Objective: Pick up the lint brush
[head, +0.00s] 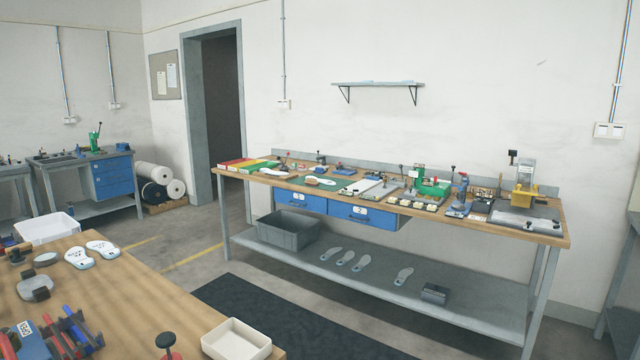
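I cannot pick out the lint brush with certainty, as the items are small at this distance. A small brown, brush-like item (312,181) lies on the green mat (335,187) on the long workbench, beside a white insole (325,182). Neither of my grippers is in view.
The long workbench (545,236) carries many tools and fixtures, with blue drawers (348,211) below. Its lower shelf holds a grey crate (288,230) and several insoles. A white tray (236,340) sits at the near table's edge. A dark floor mat (270,310) lies between, clear.

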